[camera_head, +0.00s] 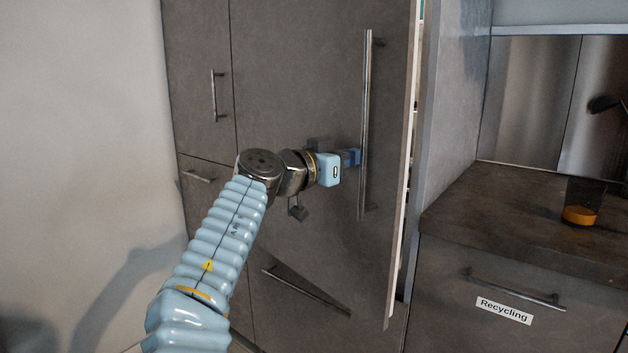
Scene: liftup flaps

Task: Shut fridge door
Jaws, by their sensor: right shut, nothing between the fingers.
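The fridge door (305,90) is a tall grey-brown panel with a long vertical metal handle (366,120) near its right edge. It stands slightly ajar, with a narrow gap and its pale inner edge showing along the right side. My right gripper (352,157) is shut and empty, at the door's front just left of the handle. Its fingertips are close to the handle; I cannot tell whether they touch the handle or the door. My left gripper is not in view.
Right of the door are a side panel (452,110) and a dark counter (500,210) with a glass of orange contents (580,213). Below is a drawer labelled Recycling (504,310). Cabinet doors (200,75) adjoin the left side, beside a bare pale wall (80,120).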

